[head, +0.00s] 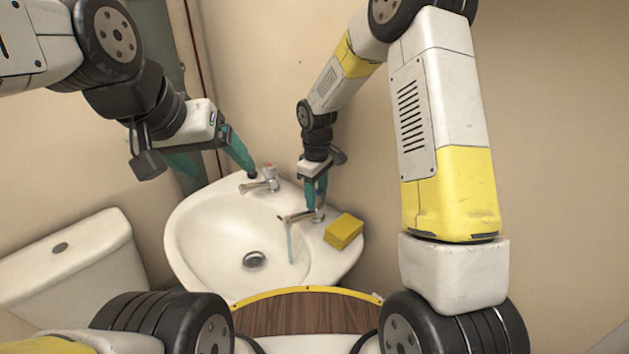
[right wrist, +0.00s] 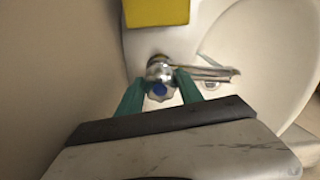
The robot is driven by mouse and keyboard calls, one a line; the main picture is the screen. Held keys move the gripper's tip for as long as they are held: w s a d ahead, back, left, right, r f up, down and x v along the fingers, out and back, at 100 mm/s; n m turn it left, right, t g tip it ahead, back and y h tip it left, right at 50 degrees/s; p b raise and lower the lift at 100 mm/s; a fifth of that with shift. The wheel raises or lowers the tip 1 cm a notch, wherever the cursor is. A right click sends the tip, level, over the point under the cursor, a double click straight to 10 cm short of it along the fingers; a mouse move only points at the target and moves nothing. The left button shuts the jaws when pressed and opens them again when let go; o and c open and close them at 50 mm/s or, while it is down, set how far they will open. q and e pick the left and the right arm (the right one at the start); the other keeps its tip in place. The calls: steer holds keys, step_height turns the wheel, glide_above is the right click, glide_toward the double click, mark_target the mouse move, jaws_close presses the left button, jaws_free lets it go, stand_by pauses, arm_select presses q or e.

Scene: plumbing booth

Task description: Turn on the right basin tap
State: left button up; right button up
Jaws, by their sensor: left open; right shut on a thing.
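The right basin tap (head: 295,216) is chrome and stands at the basin's back right. It also shows in the right wrist view (right wrist: 205,73), with a blue-marked handle (right wrist: 159,91). A thin stream of water (head: 291,246) runs from its spout into the basin. My right gripper (head: 316,197) reaches down from above and is shut on the tap handle. In the right wrist view its teal fingers (right wrist: 160,94) stand on either side of the handle. My left gripper (head: 212,165) is open and empty, above the basin's back left edge.
The white basin (head: 205,240) has a drain (head: 254,259). A left tap (head: 264,181) with a red mark stands at its back, near my left gripper's finger. A yellow sponge (head: 344,231) lies right of the right tap. A white toilet cistern (head: 75,270) is at left.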

mark_target(317, 192)
steer(key=shift+w+n, duration=0.1)
steer(key=shift+n, duration=0.5)
steer(key=o, duration=1.4)
steer(key=shift+r, duration=3.9)
steer(key=shift+r, duration=0.1)
steer(key=s+d+r+m+t+y, duration=0.1)
steer(key=s+d+r+m+t, duration=0.1)
steer(key=s+d+r+m, duration=0.45)
steer(key=s+d+r+m+t, duration=0.1)
steer(key=s+d+r+t, duration=0.15)
steer(key=s+r, duration=0.75)
steer(key=s+m, duration=0.1)
steer(key=s, duration=0.1)
steer(key=s+d+r+m+t, duration=0.1)
steer(key=s, duration=0.2)
steer(key=s+d+r+m+y, duration=0.1)
steer(key=s+m, duration=0.1)
steer(key=shift+s+d+t, duration=0.15)
steer(key=shift+s+t, duration=0.15)
steer(key=shift+t, duration=0.05)
